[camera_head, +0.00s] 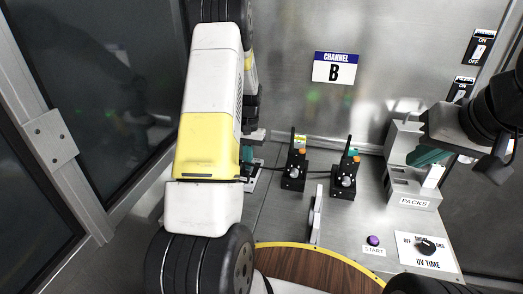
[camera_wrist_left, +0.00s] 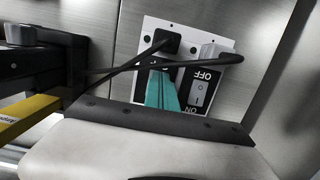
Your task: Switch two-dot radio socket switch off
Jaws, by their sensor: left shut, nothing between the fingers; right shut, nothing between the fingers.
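The socket panel (camera_wrist_left: 226,104) is a white plate on the metal surface in the left wrist view. Black plugs with cables sit in its upper part. A rocker switch (camera_wrist_left: 200,92) marked OFF and ON is on its right. My left gripper (camera_wrist_left: 162,80) is shut and empty, its teal fingers over the left part of the panel, hiding the switch there. I cannot tell whether they touch it. In the head view, the panel (camera_head: 251,184) is mostly hidden behind my left arm. My right gripper (camera_head: 428,157) is shut and empty at the right.
Two black radios (camera_head: 294,171) (camera_head: 344,180) stand on the metal bench, cables running left. A PACKS holder (camera_head: 413,190), a purple START button (camera_head: 373,240) and a UV TIME dial (camera_head: 427,246) are at right. A glass door frame (camera_head: 58,145) stands at left.

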